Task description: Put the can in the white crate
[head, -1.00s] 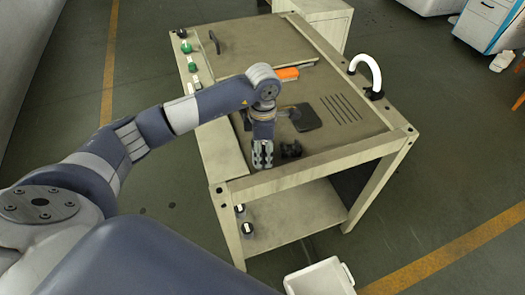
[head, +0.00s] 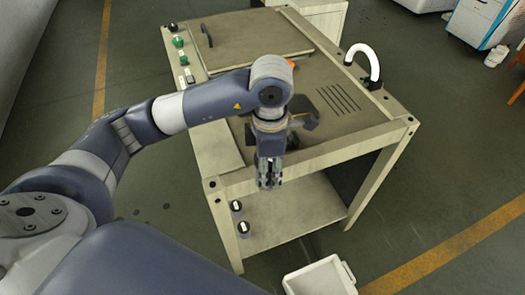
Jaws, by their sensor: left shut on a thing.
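My left gripper (head: 269,184) points down in front of the machine table's front edge, above the level of the lower shelf. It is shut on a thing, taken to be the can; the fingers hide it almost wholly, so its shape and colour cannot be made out. The white crate (head: 318,279) stands on the floor at the bottom of the view, below and to the right of the gripper and apart from it. The picture's bottom edge cuts it off. My right gripper is not in view.
The machine table (head: 352,147) has a front rail, a lower shelf (head: 290,215) and a white curved pipe (head: 364,58) at its right. An orange object (head: 292,63) on top is partly behind my arm. Black-and-white knobs (head: 243,227) sit at the shelf's left. Floor right of the crate is clear.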

